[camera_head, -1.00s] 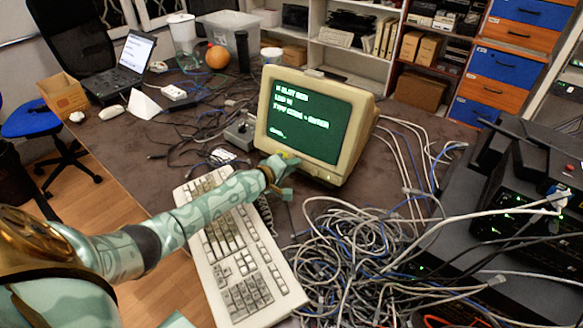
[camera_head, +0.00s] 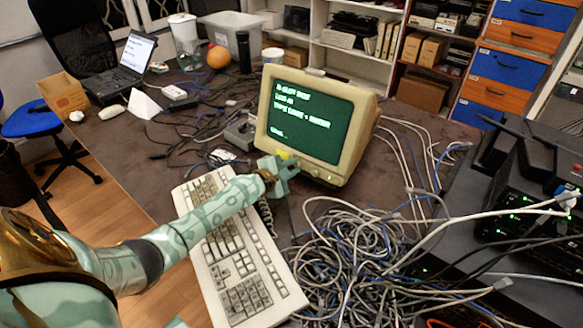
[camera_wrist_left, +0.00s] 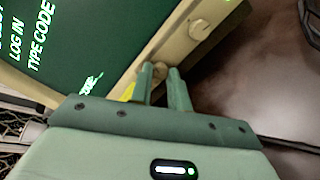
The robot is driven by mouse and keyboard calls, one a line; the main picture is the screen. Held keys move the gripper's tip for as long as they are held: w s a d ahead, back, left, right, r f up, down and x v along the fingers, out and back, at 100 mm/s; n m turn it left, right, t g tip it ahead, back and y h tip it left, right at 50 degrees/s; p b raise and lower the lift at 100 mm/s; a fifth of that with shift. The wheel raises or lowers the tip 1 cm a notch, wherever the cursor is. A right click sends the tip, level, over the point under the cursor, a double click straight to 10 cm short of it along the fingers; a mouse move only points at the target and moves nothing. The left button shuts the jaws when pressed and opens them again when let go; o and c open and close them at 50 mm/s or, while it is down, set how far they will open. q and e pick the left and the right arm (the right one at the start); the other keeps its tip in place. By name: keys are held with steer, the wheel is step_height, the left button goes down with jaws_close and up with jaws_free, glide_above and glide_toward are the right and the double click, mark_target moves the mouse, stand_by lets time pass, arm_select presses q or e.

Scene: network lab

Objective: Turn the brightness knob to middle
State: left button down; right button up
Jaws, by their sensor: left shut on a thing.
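The beige monitor (camera_head: 349,139) with a lit green screen (camera_head: 308,127) stands on the table, and its lower front edge carries small round knobs. My left gripper (camera_head: 292,163) is at this edge, below the screen's lower left. In the left wrist view, its two fingers (camera_wrist_left: 163,75) are shut on a small beige knob (camera_wrist_left: 159,71), mostly hidden between the tips. A second round knob (camera_wrist_left: 199,27) sits clear to its upper right. I cannot read which knob is for brightness, nor see a pointer mark. My right gripper is not in view.
A beige keyboard (camera_head: 237,262) lies under my left forearm. A tangle of cables (camera_head: 345,250) fills the table in front of the monitor. A small grey box (camera_head: 240,133) stands left of the monitor. Dark network gear (camera_head: 520,205) is at the right.

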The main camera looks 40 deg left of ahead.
arm_select(q)
steer(key=shift+f+n, duration=0.1)
steer(key=shift+n, duration=0.4)
steer(key=c, duration=1.3)
jaws_free()
steer(key=p+v, duration=0.1)
steer(key=v, duration=0.3)
steer(key=p+v, duration=0.2)
steer(key=v, duration=0.2)
steer(key=shift+r, duration=0.25)
steer(key=p+v, duration=0.1)
steer(key=v, duration=0.7)
steer(key=shift+s+f, duration=0.15)
steer(key=shift+s, duration=0.05)
